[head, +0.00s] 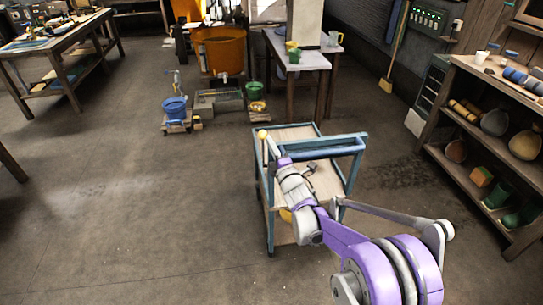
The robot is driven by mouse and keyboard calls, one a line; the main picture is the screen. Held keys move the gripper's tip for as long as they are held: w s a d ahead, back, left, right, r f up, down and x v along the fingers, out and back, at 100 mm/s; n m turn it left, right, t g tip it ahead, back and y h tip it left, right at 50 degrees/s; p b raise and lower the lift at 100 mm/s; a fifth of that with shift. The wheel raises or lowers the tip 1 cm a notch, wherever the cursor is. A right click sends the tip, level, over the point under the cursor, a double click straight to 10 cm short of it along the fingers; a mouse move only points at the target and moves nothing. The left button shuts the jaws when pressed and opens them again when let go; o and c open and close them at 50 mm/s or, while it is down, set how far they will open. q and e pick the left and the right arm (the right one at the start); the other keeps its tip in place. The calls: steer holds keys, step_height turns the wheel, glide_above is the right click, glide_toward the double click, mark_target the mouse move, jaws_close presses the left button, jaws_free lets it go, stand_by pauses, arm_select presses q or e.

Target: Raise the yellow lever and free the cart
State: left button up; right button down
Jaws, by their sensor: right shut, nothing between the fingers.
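The cart (345,151) has a blue frame and pale wooden shelves and stands on the floor in the middle. A small yellow knob (262,134), which looks like the lever's end, shows at the cart's back left corner. My right arm reaches over the cart from the lower right and hides part of its shelves. My right gripper (272,147) is shut and empty, close beside the yellow knob; I cannot tell whether they touch. My left gripper is out of view.
A small dark object (309,168) shows over the cart's top shelf. Laden shelves (460,165) stand at the right. The floor (130,210) at left is clear.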

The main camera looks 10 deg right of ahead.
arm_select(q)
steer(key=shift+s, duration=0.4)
arm_select(e)
steer(key=s+d+r, duration=0.2)
steer(key=s, duration=0.8)
steer(key=shift+s+r, duration=0.15)
steer(key=shift+s, duration=0.25)
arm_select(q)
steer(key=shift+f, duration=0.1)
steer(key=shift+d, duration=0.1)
